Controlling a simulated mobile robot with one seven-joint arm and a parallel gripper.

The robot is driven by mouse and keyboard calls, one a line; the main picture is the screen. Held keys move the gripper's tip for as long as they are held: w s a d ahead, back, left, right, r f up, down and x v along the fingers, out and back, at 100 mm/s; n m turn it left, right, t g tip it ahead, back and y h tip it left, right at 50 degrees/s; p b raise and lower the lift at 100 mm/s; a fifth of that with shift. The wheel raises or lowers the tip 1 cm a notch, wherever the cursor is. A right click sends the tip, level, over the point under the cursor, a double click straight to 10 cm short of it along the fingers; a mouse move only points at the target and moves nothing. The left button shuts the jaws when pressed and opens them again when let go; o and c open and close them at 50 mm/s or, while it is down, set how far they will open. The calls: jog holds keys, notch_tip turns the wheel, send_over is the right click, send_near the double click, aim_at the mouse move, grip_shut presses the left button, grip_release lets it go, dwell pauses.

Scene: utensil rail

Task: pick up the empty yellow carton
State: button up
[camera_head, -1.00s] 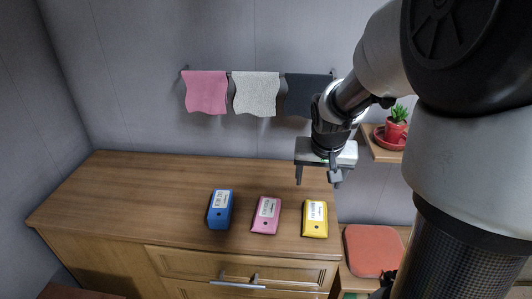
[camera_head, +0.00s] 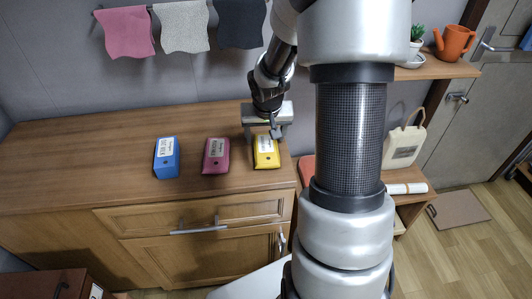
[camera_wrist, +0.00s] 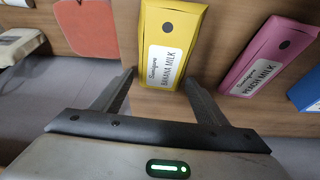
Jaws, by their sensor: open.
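The yellow carton (camera_head: 266,152) lies on the wooden cabinet top near its right end. In the wrist view, the yellow carton (camera_wrist: 173,50) shows a white label reading "BANANA MILK". My gripper (camera_head: 262,133) is open and empty over its back end. In the wrist view, the fingertips of my gripper (camera_wrist: 159,78) are spread to either side of the carton's near end. I cannot tell how high they are above the cabinet top. Whether the carton is empty does not show.
A pink carton (camera_head: 216,155) and a blue carton (camera_head: 166,158) lie to the left, with gaps between. The left of the cabinet top (camera_head: 70,165) is clear. Cloths hang on the wall behind, including a grey one (camera_head: 182,27). A wooden shelf (camera_head: 440,70) is at the right.

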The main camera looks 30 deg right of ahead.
jog(key=shift+w+f, duration=0.15)
jog(key=shift+f, duration=0.15)
jog(key=c, duration=1.1)
